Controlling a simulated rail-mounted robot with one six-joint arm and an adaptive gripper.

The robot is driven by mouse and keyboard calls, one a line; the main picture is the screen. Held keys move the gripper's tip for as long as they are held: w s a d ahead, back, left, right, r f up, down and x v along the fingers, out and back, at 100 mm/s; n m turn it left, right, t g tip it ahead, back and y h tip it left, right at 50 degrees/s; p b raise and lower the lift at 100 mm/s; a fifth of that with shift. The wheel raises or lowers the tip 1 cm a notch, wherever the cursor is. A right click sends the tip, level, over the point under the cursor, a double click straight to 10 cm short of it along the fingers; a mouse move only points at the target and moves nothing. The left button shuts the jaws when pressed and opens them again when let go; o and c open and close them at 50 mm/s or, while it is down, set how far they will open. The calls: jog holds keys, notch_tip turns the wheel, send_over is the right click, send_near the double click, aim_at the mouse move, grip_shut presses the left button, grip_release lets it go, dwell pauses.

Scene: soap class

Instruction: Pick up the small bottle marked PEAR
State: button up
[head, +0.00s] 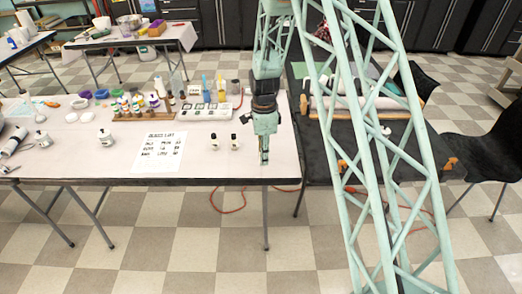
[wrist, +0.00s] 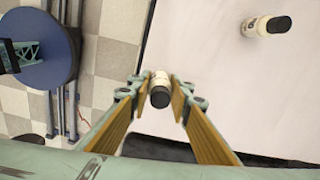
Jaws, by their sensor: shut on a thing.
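My gripper (head: 264,153) points down over the front right part of the white table. In the wrist view its two fingers close around a small pale bottle with a black cap (wrist: 159,82). I cannot read this bottle's label, so I cannot tell whether it is marked PEAR. A second small bottle with a black cap (wrist: 265,25) stands apart from the gripper at the upper right of the wrist view. In the head view, two small black-capped bottles, a left one (head: 214,143) and a right one (head: 234,142), stand left of my gripper. Their labels are too small to read.
A printed sheet (head: 159,152) lies on the white table (head: 200,170). A white jar (head: 105,138) is at left. A dark table (head: 335,150) adjoins on the right.

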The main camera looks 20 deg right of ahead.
jog(key=shift+s, duration=0.8)
